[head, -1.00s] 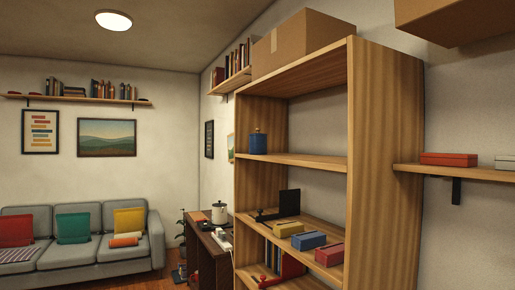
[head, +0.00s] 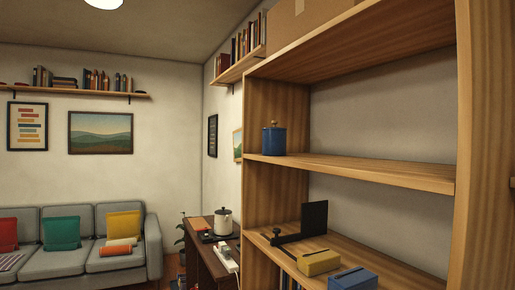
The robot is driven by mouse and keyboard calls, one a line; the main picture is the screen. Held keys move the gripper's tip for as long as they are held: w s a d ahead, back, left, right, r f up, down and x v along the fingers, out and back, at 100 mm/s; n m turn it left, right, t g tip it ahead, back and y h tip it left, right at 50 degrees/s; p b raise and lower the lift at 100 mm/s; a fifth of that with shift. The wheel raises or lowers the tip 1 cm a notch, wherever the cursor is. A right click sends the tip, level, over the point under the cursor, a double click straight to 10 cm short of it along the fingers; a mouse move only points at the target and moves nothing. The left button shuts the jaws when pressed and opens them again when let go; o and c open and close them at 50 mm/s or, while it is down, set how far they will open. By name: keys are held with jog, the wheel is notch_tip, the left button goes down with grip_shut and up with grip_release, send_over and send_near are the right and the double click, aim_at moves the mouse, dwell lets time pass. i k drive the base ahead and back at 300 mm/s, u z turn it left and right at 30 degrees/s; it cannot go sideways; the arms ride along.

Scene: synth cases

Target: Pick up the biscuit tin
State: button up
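A blue lidded canister (head: 274,141) with a brass knob on top stands upright at the left end of the middle board (head: 370,172) of the wooden shelf unit. It looks like the biscuit tin, though no label shows. Nothing touches it from the sides, and bare board lies to its right. My gripper is not in view.
On the board below are a black bookend-like piece (head: 314,218), a yellow box (head: 319,263) and a blue box (head: 353,279). The unit's right upright (head: 484,150) stands close on the right. A dark side table (head: 208,255) and grey sofa (head: 75,264) are further left.

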aim_at(274, 142)
jog(key=u, duration=0.05)
jog(key=i, duration=2.3)
jog(key=z, duration=0.05)
